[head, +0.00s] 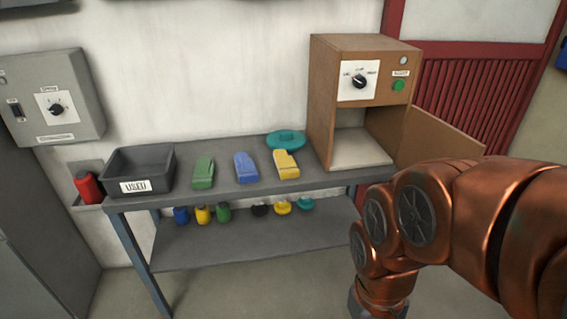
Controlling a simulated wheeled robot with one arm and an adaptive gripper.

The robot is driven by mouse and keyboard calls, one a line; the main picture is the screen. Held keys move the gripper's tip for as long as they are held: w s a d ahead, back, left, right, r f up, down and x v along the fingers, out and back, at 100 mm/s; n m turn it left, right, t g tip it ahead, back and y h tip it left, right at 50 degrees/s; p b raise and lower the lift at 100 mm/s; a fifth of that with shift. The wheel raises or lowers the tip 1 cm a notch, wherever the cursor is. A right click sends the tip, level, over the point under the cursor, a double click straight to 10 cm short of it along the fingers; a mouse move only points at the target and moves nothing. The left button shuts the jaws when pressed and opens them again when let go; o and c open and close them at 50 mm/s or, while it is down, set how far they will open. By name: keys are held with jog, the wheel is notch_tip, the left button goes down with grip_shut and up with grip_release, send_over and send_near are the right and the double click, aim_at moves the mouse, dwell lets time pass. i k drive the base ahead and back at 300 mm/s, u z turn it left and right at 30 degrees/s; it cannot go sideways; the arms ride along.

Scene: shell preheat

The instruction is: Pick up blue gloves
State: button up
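The blue gloves (246,168) lie on the grey table top, between a green pair (203,172) on their left and a yellow pair (286,164) on their right. They lie flat and nothing covers them. My copper-coloured arm fills the right side of the head view, well to the right of the gloves. My gripper is not visible, so its state does not show.
A teal dish (286,140) sits behind the yellow gloves. A wooden cabinet (318,105) with its door open stands right. Several small coloured items are on the lower shelf (250,239).

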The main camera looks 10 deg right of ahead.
aim_at(247, 172)
jog(key=u, duration=0.1)
jog(key=k, duration=0.4)
jog(key=u, duration=1.7)
jog(key=i, duration=1.4)
jog(key=z, duration=0.85)
jog(key=i, duration=0.25)
jog(key=z, duration=0.3)
